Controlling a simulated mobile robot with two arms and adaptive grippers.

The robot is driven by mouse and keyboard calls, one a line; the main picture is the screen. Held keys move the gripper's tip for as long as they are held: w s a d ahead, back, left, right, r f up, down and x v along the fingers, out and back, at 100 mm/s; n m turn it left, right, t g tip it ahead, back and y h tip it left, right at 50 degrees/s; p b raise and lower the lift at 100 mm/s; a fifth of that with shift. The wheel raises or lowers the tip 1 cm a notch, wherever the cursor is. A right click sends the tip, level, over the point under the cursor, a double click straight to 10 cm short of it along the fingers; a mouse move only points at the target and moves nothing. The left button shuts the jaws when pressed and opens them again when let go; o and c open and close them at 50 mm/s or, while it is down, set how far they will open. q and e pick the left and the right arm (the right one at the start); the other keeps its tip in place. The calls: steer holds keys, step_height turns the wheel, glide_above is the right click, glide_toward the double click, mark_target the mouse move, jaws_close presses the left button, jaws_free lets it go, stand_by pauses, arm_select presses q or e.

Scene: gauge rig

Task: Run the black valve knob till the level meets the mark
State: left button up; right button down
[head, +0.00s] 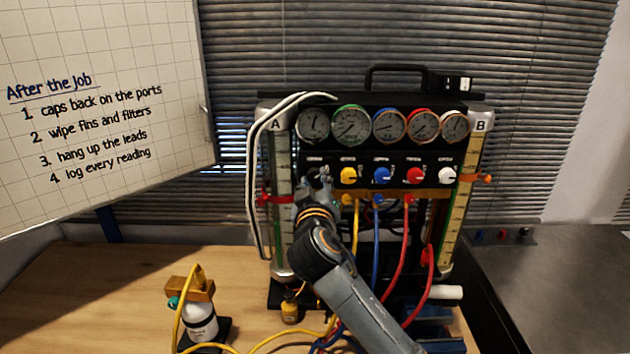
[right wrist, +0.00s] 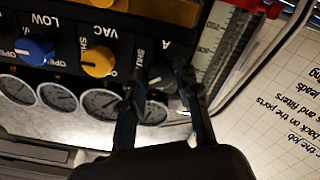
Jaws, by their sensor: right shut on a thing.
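The black valve knob (right wrist: 160,77) is on the panel of the gauge rig (head: 395,158), below the leftmost dial. My right gripper (head: 318,182) covers it in the head view. In the right wrist view my right gripper (right wrist: 160,80) has one finger on each side of the knob and is shut on it. Level tube A (head: 281,160) stands at the rig's left, with a red mark (head: 275,199) across it. Tube A's scale (right wrist: 213,40) is partly visible in the wrist view. I cannot make out the liquid level. My left gripper is out of view.
Yellow (head: 348,175), blue (head: 381,175), red (head: 414,175) and white (head: 447,175) knobs sit to the right. Coloured hoses hang below around my arm. A bottle (head: 201,322) stands front left. The wooden table (head: 90,300) is clear at left.

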steer(key=n+p, duration=0.3)
steer(key=n, duration=0.3)
steer(key=shift+r, duration=0.15)
steer(key=shift+n+p, duration=1.05)
steer(key=shift+n, duration=0.95)
steer(key=c, duration=1)
jaws_free()
steer(key=s, duration=1.2)
